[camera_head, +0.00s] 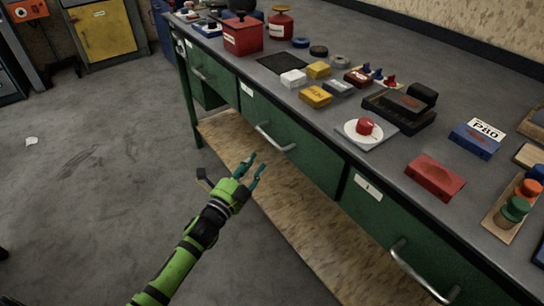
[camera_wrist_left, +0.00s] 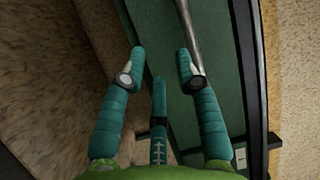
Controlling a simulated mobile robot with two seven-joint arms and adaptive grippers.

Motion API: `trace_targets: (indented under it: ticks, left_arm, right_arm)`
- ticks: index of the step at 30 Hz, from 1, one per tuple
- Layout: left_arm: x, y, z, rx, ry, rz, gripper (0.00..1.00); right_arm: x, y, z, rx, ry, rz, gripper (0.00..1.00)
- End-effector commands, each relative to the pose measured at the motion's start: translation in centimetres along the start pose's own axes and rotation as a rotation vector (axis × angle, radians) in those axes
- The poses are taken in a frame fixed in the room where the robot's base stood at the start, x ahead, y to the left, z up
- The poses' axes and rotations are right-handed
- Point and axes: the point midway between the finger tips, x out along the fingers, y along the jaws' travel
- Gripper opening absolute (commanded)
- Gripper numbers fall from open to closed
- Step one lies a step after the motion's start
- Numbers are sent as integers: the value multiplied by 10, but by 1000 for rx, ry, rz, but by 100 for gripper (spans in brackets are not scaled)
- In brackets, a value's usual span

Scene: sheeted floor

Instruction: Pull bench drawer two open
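The grey-topped workbench has a row of green drawers. The middle drawer (camera_head: 300,158), taken as drawer two, looks shut and has a pale bar handle (camera_head: 275,140); its label text is too small to read. My left gripper (camera_head: 254,170) is open and empty, in front of and below this handle in the head view. In the left wrist view, the spread teal fingers (camera_wrist_left: 160,66) face a green drawer front (camera_wrist_left: 218,100). A metal bar handle (camera_wrist_left: 190,30) runs near the right fingertip; I cannot tell whether they touch. My right gripper is not in view.
A left drawer (camera_head: 212,76) and a right drawer (camera_head: 415,235) flank the middle one. A wooden lower shelf (camera_head: 300,225) lies below. The benchtop holds red boxes (camera_head: 435,177), a white plate (camera_head: 356,138) and several small items. The concrete floor (camera_head: 90,180) is mostly clear.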

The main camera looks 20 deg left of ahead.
Motion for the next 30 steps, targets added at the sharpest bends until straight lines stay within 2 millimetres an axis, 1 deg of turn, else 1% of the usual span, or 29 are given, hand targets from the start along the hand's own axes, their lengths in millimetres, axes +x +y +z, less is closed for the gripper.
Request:
trace_targets:
  ticks: [1, 3, 6, 8, 15, 19, 24, 30]
  left_arm:
    - [3, -6, -3, 38, 20, -38, 32]
    - [5, -18, -7, 71, 35, -68, 32]
    - [12, -26, -10, 88, 42, -85, 32]
    - [19, -28, -10, 88, 42, -85, 32]
    - [56, -30, -12, 85, 41, -83, 32]
    - [70, -30, -12, 84, 40, -81, 32]
    - [77, -30, -13, 84, 40, -80, 32]
    - [76, -30, -13, 83, 40, -79, 32]
  right_arm:
    - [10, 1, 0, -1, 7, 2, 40]
    - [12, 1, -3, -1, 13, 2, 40]
    - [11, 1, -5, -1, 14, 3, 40]
    - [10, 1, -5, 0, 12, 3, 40]
    - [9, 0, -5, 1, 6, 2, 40]
    - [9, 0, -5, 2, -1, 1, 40]
    - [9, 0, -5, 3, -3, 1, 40]
    - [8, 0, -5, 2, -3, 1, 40]
